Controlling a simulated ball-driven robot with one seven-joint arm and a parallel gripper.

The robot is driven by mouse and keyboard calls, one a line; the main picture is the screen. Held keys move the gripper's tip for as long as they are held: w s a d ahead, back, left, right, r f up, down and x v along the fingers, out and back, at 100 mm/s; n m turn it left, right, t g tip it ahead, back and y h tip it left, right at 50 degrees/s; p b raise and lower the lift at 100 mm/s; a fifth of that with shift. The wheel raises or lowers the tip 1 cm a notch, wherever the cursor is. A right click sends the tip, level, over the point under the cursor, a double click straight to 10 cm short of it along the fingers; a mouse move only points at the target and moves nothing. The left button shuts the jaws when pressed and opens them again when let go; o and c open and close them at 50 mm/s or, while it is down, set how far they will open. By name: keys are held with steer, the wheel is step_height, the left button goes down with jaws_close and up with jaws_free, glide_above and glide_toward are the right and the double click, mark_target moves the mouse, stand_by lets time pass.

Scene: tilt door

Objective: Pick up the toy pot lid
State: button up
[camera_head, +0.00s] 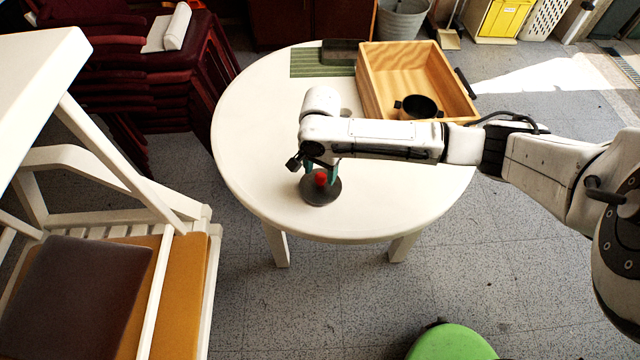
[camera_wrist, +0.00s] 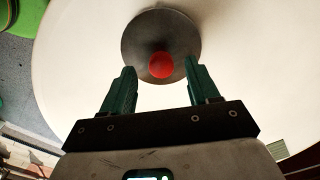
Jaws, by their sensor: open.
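The toy pot lid (camera_head: 320,194) is a dark round disc with a red knob. It lies on the white round table (camera_head: 255,150) near its front edge. In the wrist view the lid (camera_wrist: 135,45) shows at the top centre, with its red knob (camera_wrist: 162,65) between and slightly beyond the fingertips. My gripper (camera_head: 322,176) points down at the lid in the head view. In the wrist view my gripper (camera_wrist: 160,75) has its two green fingers apart, one on each side of the knob, with nothing held. Whether a finger touches the lid cannot be told.
A wooden box (camera_head: 400,62) stands at the table's back right, with a dark pot (camera_head: 418,107) in it. A green striped mat (camera_head: 315,63) and a grey container (camera_head: 342,52) lie at the back. The table's left side is clear. A white chair (camera_head: 190,235) stands left.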

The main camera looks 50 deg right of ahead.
mark_target(321, 176)
steer(key=shift+w+d+f, duration=0.1)
steer(key=shift+d+f, duration=0.1)
steer(key=shift+f, duration=1.6)
steer(key=shift+c, duration=0.4)
jaws_close()
